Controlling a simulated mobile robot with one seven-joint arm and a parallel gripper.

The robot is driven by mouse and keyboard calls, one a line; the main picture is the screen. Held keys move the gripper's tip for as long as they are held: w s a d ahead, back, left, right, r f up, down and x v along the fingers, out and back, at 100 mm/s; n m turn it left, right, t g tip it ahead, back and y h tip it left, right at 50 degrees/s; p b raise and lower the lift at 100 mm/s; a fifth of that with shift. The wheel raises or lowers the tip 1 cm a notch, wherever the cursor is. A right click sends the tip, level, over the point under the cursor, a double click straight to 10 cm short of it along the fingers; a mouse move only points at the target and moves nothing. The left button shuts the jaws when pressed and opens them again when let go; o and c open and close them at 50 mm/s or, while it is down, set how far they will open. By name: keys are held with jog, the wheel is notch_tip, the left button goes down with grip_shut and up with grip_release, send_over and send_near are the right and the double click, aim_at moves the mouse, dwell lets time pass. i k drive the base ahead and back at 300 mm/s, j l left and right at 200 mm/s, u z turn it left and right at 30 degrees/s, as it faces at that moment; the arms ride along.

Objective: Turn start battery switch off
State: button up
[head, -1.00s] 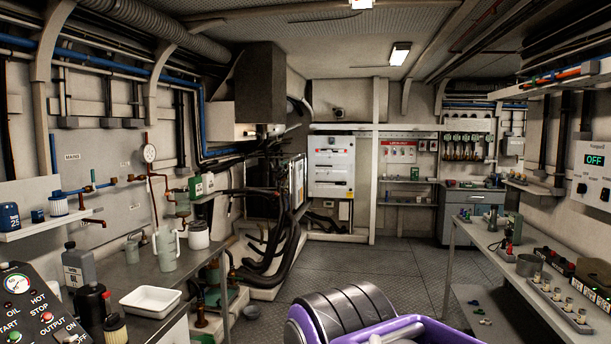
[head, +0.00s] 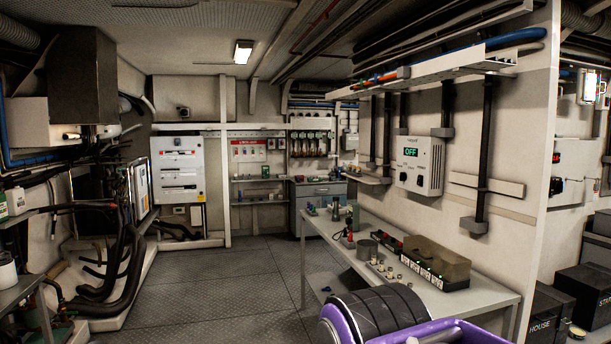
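At the right edge, past the end of a partition wall, stands a black battery box (head: 590,291) whose cut-off label begins "STA". A second black box labelled HOUSE (head: 541,322) stands to its left. My gripper is not in view; only purple and dark ribbed parts of my own body show at the bottom.
A white workbench (head: 490,297) runs along the partition (head: 538,200) at right, carrying small parts and a clear-covered block. A panel reading OFF (head: 418,165) hangs above it. The metal floor (head: 220,285) is open in the middle. Hoses (head: 125,270) line the left.

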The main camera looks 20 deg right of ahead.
aim_at(559, 186)
jog(key=l+z, duration=0.4)
jog(key=i+l+z, duration=0.15)
jog(key=l+z, duration=0.25)
jog(key=i+l+z, duration=0.4)
jog(key=l+z, duration=0.2)
jog(key=i+l+z, duration=0.25)
jog(key=i+l, duration=1)
jog(key=i+l+u, duration=0.15)
jog(key=i+l, duration=0.95)
jog(key=l, duration=0.25)
jog(key=u, duration=0.05)
